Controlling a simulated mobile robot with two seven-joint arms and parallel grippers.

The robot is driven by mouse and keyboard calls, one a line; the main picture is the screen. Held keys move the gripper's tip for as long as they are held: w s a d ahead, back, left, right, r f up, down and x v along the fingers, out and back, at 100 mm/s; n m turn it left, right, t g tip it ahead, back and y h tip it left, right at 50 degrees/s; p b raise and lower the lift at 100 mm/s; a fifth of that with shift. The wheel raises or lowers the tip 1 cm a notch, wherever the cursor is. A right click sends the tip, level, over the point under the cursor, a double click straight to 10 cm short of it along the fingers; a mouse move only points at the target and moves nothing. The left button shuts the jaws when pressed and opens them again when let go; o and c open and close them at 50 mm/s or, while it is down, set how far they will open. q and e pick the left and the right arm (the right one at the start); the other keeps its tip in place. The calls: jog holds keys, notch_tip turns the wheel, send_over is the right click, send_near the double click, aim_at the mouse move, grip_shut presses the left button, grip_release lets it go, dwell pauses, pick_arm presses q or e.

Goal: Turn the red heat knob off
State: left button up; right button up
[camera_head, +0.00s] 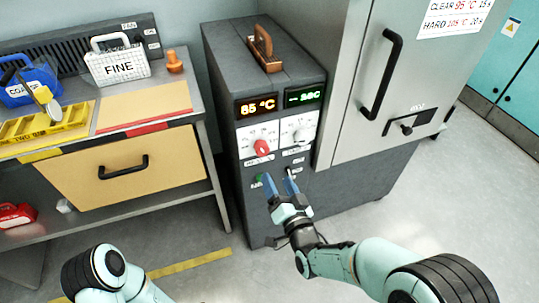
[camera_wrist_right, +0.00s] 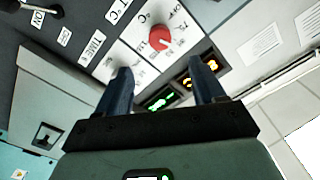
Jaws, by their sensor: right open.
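The fingers show in the right wrist view (camera_wrist_right: 163,75) with a clear gap. My left gripper is out of view; only part of my left arm shows.
A white time dial (camera_head: 298,130) under a green display (camera_head: 303,95) is right of the knob. A steel door with a black handle (camera_head: 381,75) stands to the right. A bench with a FINE basket (camera_head: 118,66) and a drawer (camera_head: 135,168) is left. The floor in front is clear.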

aim_at(263, 152)
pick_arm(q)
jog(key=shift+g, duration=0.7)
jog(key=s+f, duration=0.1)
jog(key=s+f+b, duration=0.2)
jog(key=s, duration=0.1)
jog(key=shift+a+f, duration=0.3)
pick_arm(e)
jog(key=x, duration=1.2)
jog(key=shift+w+a+f, duration=0.1)
jog(key=shift+w+a, duration=0.05)
jog(key=c, duration=1.1)
